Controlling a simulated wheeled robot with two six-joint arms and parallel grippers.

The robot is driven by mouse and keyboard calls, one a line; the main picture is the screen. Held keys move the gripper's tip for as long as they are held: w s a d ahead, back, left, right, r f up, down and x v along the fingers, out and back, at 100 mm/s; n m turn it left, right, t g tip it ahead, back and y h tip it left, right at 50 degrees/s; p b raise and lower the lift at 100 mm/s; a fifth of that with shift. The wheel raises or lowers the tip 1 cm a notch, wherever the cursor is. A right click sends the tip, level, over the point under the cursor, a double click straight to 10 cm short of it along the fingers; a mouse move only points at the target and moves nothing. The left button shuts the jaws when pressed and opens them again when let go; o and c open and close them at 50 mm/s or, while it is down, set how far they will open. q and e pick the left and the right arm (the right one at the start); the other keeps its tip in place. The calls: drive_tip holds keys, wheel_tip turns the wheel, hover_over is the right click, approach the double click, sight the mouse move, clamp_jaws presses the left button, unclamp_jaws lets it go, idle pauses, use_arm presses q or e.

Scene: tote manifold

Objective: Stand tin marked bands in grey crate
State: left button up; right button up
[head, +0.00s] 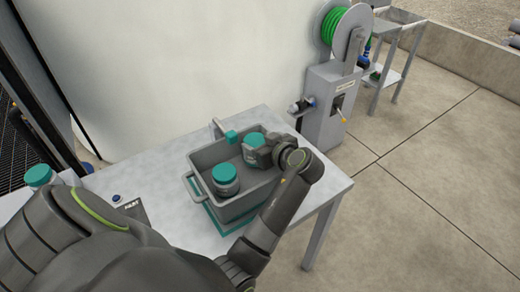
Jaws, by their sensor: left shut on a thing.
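The grey crate (241,205) stands on the table with its top open. A tin with a teal lid (225,174) and a dark band stands upright in its left front part. My left gripper (254,151) is over the crate's right back part, shut on another teal-lidded tin (252,140). The gripper hides much of that tin, and I cannot tell whether its base touches the crate floor. Another teal-lidded tin (39,174) is at the far left, partly hidden by my arm. Label markings are too small to read. My right gripper is not in view.
The pale table (311,193) has free room right of the crate. A small teal piece (231,136) shows at the crate's back rim. A dark labelled plate (133,208) and blue knob (116,198) lie left. A hose reel stand (330,105) is behind the table.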

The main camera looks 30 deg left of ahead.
use_arm(q)
drive_tip(key=shift+f, duration=1.4)
drive_tip(key=o, duration=1)
drive_tip(key=shift+f, duration=0.1)
